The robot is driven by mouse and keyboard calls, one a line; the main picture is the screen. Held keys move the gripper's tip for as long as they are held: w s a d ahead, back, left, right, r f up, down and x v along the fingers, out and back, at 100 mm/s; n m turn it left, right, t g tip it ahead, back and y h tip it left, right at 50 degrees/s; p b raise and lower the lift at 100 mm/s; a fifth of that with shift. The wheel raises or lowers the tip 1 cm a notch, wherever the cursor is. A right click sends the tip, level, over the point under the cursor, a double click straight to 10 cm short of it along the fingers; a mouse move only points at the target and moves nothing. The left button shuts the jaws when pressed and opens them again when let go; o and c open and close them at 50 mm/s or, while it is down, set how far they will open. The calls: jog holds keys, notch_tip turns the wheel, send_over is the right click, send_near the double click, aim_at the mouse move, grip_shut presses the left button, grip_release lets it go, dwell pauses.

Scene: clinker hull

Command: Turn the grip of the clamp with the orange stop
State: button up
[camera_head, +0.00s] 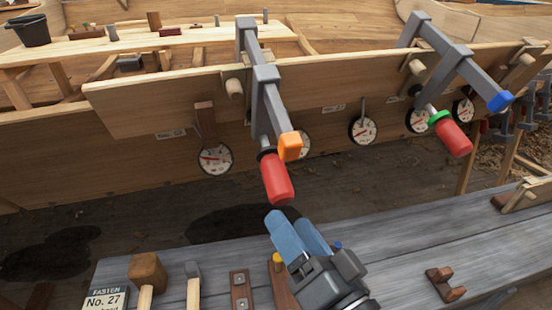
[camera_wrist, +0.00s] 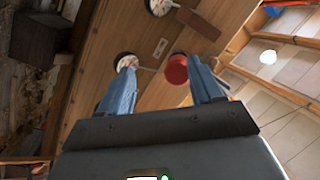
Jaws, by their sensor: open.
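The clamp with the orange stop (camera_head: 289,146) hangs over the plank edge in the middle of the head view, its grey bar (camera_head: 268,90) sloping down to the stop. Its red grip (camera_head: 277,180) hangs below the stop. My gripper (camera_head: 296,222) is open just below the grip, its blue fingers pointing up toward it. In the wrist view my gripper (camera_wrist: 160,68) has a red round end (camera_wrist: 176,70), seemingly this grip, between its fingers and closer to the right one. Whether it lies between them in depth or beyond the tips I cannot tell.
A second clamp with a blue stop (camera_head: 500,101), green collar (camera_head: 438,117) and red grip (camera_head: 453,138) stands to the right. Several dials (camera_head: 214,159) line the hull. Below, a grey bench (camera_head: 400,255) holds a mallet (camera_head: 147,270) and a brown bracket (camera_head: 445,284).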

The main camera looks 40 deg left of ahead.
aim_at(284, 202)
jog(key=r+n+p, duration=0.1)
jog(key=s+r+n+t+h+p, duration=0.1)
jog(key=n, duration=0.1)
jog(key=shift+d+r+n, duration=0.1)
jog(key=shift+r+n, duration=0.1)
jog(key=shift+n, duration=0.1)
jog(key=n+p, duration=0.1)
jog(key=r+n+h+p, duration=0.1)
jog(key=shift+d+n+t, duration=0.3)
jog(key=shift+n+t, duration=0.1)
jog(key=shift+p+x, duration=0.3)
jog(key=shift+x, duration=3.6)
jog(key=shift+f, duration=0.15)
jog(key=shift+c, duration=0.3)
jog(key=c, duration=0.9)
